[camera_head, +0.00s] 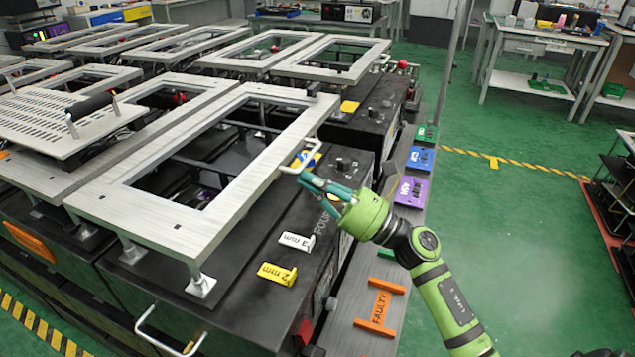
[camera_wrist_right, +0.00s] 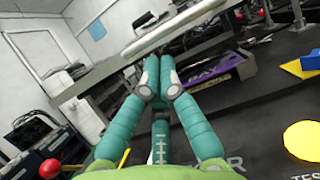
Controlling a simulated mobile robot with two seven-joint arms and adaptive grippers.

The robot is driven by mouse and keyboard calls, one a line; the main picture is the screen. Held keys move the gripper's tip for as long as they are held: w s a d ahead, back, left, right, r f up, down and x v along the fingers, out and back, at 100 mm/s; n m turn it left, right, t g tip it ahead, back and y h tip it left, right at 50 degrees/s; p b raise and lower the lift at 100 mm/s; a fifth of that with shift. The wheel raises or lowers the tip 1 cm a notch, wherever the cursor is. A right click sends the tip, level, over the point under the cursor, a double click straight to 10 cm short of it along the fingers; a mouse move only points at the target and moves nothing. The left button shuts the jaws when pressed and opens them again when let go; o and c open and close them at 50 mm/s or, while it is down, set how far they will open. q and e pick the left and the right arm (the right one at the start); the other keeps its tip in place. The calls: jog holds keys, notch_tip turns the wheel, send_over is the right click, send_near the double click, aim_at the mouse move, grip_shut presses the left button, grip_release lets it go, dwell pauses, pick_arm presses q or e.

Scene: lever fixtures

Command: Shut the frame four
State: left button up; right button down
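The box lettered FOUR (camera_head: 322,228) is topped by a large brushed-metal frame (camera_head: 235,205). The frame looks roughly level, raised above the dark box top on short posts. A pale handle (camera_head: 301,158) sticks out from its right edge. My right gripper (camera_head: 305,178) is at the handle's near end, its teal fingers drawn together. In the right wrist view the fingertips (camera_wrist_right: 159,62) meet just below a pale bar (camera_wrist_right: 180,28); nothing clearly shows between them, and I cannot tell whether they touch the bar. My left gripper is out of view.
More metal frames stand to the left and behind, one a slotted plate (camera_head: 60,118). Yellow (camera_head: 277,273) and white (camera_head: 297,241) tags lie on the box top. An orange FAULTY sign (camera_head: 380,305) is on the ledge. Green floor (camera_head: 520,220) is open at right.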

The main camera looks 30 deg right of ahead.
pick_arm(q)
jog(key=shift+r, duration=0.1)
pick_arm(e)
jog(key=shift+r, duration=0.1)
jog(key=shift+r+p, duration=0.6)
jog(key=shift+p, duration=0.25)
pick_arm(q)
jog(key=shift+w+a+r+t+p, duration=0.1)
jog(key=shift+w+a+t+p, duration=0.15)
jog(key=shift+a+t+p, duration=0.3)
pick_arm(e)
jog(key=shift+r+g, duration=0.3)
jog(key=shift+r, duration=0.1)
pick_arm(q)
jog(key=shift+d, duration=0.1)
pick_arm(e)
jog(key=shift+d+f, duration=0.1)
